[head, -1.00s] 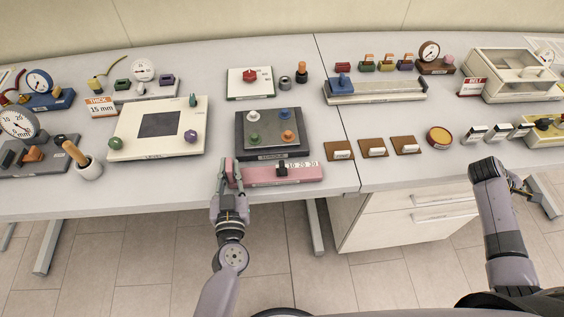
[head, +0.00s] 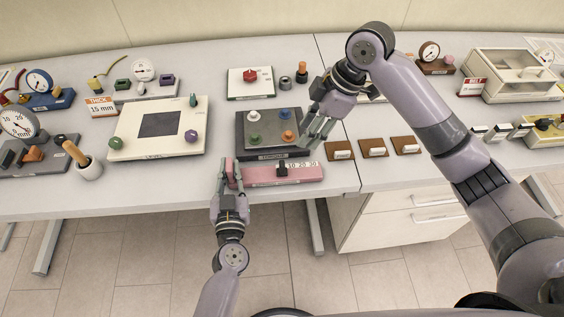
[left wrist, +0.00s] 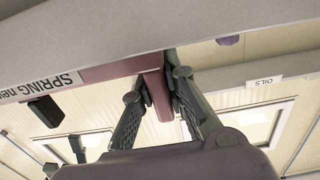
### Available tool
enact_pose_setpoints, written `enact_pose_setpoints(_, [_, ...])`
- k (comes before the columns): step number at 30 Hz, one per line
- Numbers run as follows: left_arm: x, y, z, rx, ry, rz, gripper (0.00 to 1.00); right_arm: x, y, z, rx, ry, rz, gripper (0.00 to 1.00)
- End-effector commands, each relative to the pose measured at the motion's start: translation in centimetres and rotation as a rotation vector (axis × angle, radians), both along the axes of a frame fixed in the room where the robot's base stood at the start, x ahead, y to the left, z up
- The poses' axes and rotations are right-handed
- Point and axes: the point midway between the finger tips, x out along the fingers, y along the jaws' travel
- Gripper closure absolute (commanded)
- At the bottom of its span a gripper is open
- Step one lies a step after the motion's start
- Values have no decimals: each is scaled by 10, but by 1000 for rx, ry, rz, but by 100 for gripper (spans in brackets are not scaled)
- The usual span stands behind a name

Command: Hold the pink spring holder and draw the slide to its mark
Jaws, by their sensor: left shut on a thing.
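The pink spring holder (head: 262,177) lies along the front edge of the table, with a white scale marked 10, 20, 30 on its right part. A dark slide (head: 282,169) sits on it near the left end of the scale. My left gripper (head: 231,172) is shut on the holder's left end; the left wrist view shows its fingers around a pink tab (left wrist: 157,92) beside the "SPRING" label. My right gripper (head: 316,132) is above the right edge of the dark plate, behind and right of the slide. Its fingers point down; their gap is hard to judge.
Behind the holder is the dark plate (head: 242,140) with several coloured knobs. A white level plate (head: 122,145) stands to the left. Several brown blocks with white cards (head: 340,151) lie to the right. A red-knobbed white board (head: 236,90) is at the back.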

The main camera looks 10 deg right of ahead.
Motion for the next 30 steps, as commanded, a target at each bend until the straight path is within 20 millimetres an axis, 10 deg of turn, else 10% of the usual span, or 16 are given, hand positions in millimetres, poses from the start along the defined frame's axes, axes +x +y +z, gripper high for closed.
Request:
enact_pose_setpoints(7, [0, 0, -1, 0, 1, 0, 100, -16, 21, -3, 16, 36, 70, 62])
enact_pose_setpoints(30, [0, 0, -1, 0, 1, -1, 100, -15, 62, -104, 16, 32, 66, 62])
